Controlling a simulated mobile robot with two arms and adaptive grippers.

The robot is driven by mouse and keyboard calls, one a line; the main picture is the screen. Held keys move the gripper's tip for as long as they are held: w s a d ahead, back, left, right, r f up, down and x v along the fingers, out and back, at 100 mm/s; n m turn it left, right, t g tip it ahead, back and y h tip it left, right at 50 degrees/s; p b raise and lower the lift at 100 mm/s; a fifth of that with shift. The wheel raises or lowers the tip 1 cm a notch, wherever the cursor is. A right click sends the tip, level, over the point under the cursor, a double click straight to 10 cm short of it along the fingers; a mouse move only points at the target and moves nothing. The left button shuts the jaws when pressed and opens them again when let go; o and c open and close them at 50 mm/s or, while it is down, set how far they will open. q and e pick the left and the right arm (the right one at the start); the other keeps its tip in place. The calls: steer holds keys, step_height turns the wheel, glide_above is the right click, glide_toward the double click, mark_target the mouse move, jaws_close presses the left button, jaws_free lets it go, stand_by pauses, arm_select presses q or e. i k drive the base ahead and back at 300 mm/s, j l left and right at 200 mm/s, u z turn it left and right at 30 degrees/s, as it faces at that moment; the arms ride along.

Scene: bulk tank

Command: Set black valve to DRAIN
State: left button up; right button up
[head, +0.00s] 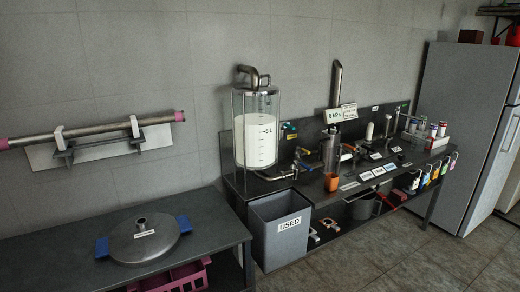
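A clear bulk tank (239,128) with white liquid inside and a scale marked "5L" stands on the dark bench. A metal outlet pipe (275,177) with fittings leaves its base to the right. Small dark fittings (302,153) sit on the bench's backboard right of the tank; which one is the black valve, its setting and any DRAIN mark are too small to tell. Small white label plates (366,176) lie along the bench front, unreadable here. Neither of my grippers is in view.
A grey bin (281,241) labelled "USED" stands before the bench. A left table (60,259) holds a round metal lid (143,240) with blue handles. An orange cup (331,182) sits on the bench. A grey fridge (461,128) stands right; floor (400,250) in front is clear.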

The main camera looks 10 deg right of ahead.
mark_target(368, 149)
steer(key=i+l+z, duration=0.1)
steer(key=i+z, duration=0.75)
steer(key=z, duration=0.2)
steer(key=i+l+z, duration=0.2)
steer(key=i, duration=0.7)
steer(key=i+l+u, duration=0.2)
steer(key=i, duration=0.2)
steer(key=i+l+u, duration=0.25)
steer(key=i, duration=0.1)
